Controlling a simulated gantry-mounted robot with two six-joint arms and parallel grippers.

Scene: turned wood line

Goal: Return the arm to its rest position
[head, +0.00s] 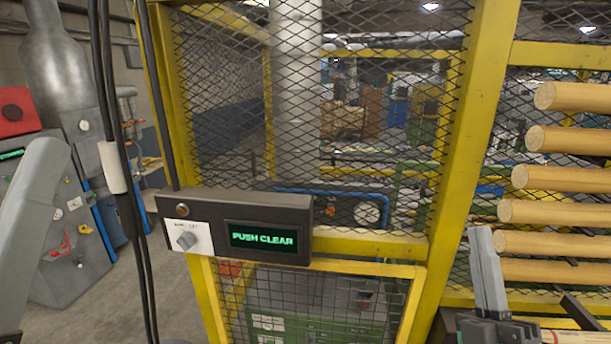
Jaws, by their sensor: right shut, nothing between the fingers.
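My right gripper (484,242) shows at the lower right, pointing up, with its fingers together and nothing between them. It is in front of the yellow guard frame, to the right of the control box (285,208) and apart from it. The box is dark grey, with a selector knob (187,240) on a white plate and a green display (262,239) reading "PUSH CLEAR". A grey link of my left arm crosses the left edge; its gripper is out of view.
A yellow-framed mesh guard (455,150) fills the middle, with machinery behind it. Several round wooden bars (565,175) are stacked at the right. Black cables (125,200) hang left of the box. A grey machine (65,240) with a red part stands at the left.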

